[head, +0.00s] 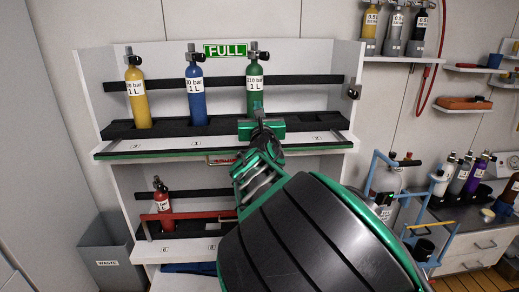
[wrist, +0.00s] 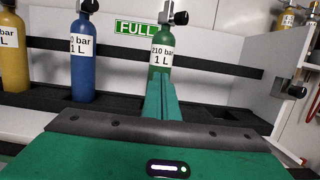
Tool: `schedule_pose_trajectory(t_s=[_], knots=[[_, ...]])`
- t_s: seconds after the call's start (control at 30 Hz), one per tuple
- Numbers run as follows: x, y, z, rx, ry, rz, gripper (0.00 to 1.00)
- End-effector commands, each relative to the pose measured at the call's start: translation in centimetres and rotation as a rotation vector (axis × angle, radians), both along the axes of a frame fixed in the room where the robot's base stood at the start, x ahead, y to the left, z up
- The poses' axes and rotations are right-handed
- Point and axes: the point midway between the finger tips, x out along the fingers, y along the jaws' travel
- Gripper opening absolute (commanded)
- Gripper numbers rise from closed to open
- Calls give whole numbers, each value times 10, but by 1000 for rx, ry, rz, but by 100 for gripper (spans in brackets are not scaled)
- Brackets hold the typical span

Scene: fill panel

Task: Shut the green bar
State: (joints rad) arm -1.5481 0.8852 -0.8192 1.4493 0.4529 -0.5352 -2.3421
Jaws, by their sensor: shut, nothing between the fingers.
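The green bar (head: 160,154) lies low along the front edge of the upper shelf in the head view. It is below the cylinders, not across them. My gripper (head: 258,112) is above that shelf edge, in front of the green cylinder (head: 255,82), with its fingers together and empty. In the wrist view the green fingers (wrist: 160,88) point at the foot of the green cylinder (wrist: 161,58); I cannot tell if they touch it. A dark latch (head: 353,90) sits on the right side wall of the upper shelf. My arm hides part of the bar's right half.
A yellow cylinder (head: 136,95) and a blue cylinder (head: 195,95) stand left of the green one. A red bar (head: 180,215) crosses the lower shelf before a red cylinder (head: 162,198). A blue frame (head: 378,175) stands at right, a grey waste bin (head: 105,250) at left.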

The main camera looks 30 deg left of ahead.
Motion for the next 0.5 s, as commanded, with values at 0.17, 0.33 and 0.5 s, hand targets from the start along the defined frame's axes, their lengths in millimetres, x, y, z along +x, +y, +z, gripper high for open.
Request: schedule_pose_trajectory(t_s=[0.17,0.33,0.5], knots=[[1,-2,-26,-6,2,-3,0],[-16,-12,-42,-1,5,-1,0],[-43,-31,-50,-3,3,1,0]])
